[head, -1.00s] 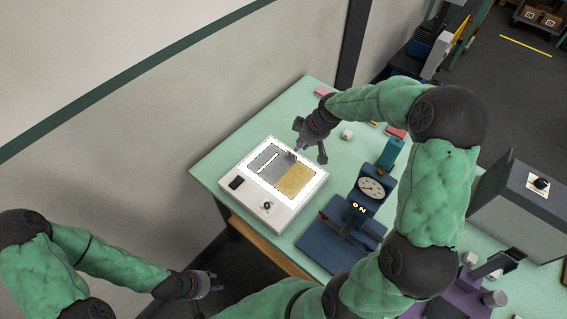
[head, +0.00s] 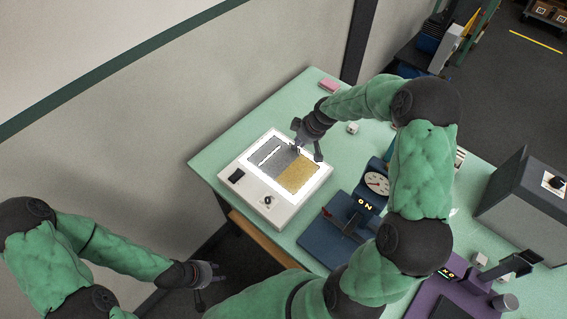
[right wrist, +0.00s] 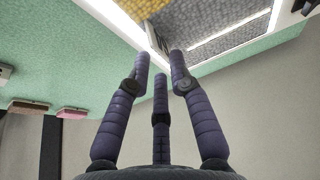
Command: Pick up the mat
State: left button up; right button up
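The mat (head: 296,177) lies flat on the lit panel of a white box. It shows a yellow patch and a grey patch (head: 268,158) with a pale line across the grey. Both patches also show at the top of the right wrist view, yellow (right wrist: 140,6) and grey (right wrist: 220,40). My right gripper (head: 307,153) is just above the panel's far edge, its fingers apart and partly over the mat's edge. In the right wrist view its fingertips (right wrist: 160,62) are spread near a thin upright grey piece (right wrist: 157,38). My left gripper (head: 212,280) hangs open and empty, away from the table.
The white light box (head: 240,192) has a dark switch and a knob on its front. A blue press with a dial (head: 377,184) stands to its right. A pink block (head: 328,85) and a small white cube (head: 352,128) lie behind. The green table (head: 225,145) is clear at left.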

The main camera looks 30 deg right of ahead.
aim_at(296, 151)
jog(key=x, duration=0.3)
jog(key=shift+f, duration=0.3)
grip_shut()
jog(key=shift+r, duration=0.15)
